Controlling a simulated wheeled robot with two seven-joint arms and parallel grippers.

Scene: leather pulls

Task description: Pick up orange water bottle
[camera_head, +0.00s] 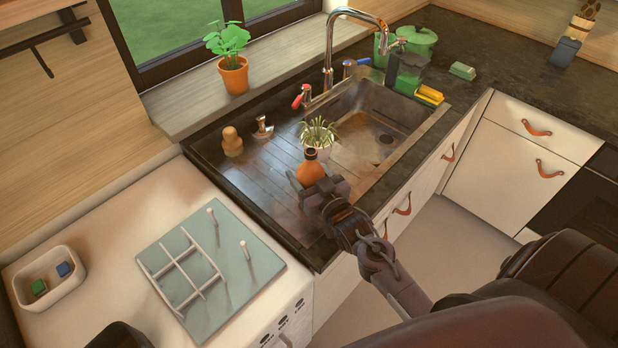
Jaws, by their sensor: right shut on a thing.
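The orange water bottle (310,168) has a rounded orange body and a narrow dark neck. It is upright over the ribbed drainboard, left of the sink basin. My right gripper (314,186) is shut on the bottle, reaching in from the lower right. The gripper hides the bottle's lower part, so I cannot tell whether its base touches the drainboard. My left gripper is not in view.
A white-potted plant (318,136) stands close behind the bottle. A brown wooden figure (232,142) is on the drainboard's left. The faucet (329,62) rises behind the sink basin (376,118). A glass board with white pegs (212,268) lies at left front.

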